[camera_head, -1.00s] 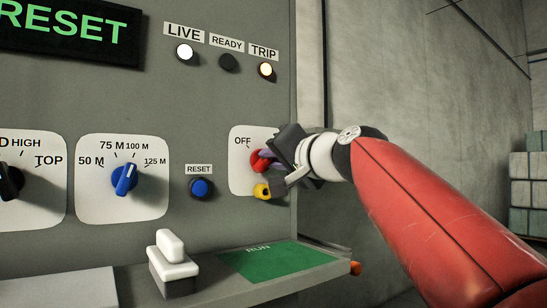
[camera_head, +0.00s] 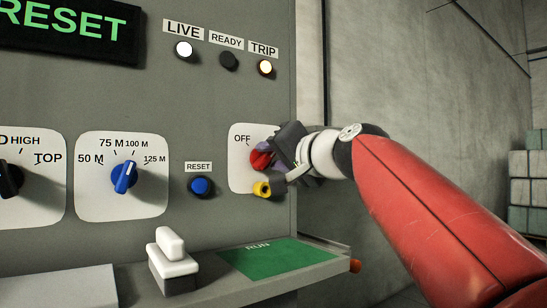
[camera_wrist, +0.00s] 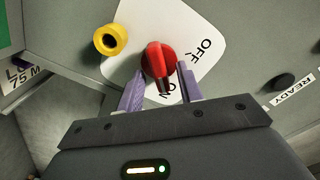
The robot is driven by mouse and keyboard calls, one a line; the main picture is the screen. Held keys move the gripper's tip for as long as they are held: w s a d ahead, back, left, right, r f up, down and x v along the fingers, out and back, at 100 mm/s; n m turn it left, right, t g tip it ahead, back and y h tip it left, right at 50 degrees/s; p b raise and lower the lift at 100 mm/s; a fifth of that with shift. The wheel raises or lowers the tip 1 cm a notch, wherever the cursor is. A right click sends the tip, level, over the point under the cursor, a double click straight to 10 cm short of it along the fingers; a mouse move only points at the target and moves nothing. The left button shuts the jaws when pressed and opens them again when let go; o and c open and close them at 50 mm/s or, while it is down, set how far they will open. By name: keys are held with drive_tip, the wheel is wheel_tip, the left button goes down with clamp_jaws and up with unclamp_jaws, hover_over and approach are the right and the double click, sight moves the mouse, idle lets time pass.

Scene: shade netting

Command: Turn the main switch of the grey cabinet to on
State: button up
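The main switch is a red rotary knob (camera_head: 260,159) on a white plate (camera_head: 239,181) at the right of the grey cabinet (camera_head: 225,110). The wrist view shows its red handle (camera_wrist: 156,61) with one end by the partly covered ON label and turned away from OFF. My gripper (camera_wrist: 161,72) has its two purple fingers on either side of the knob. Gaps show between the fingers and the handle, so it looks open around it. In the head view my gripper (camera_head: 274,158) partly hides the knob and covers the ON label.
A yellow knob (camera_head: 262,189) sits just below the switch, close to my gripper. A blue reset button (camera_head: 200,187) is to the left. A ledge with a green RUN mat (camera_head: 276,261) and a white-handled block (camera_head: 171,262) juts out below. LIVE and TRIP lamps (camera_head: 265,67) are lit; READY is dark.

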drive_tip(key=b+v, duration=0.2)
drive_tip(key=v, duration=0.5)
drive_tip(key=shift+s+d, duration=0.2)
drive_tip(key=shift+s, duration=0.1)
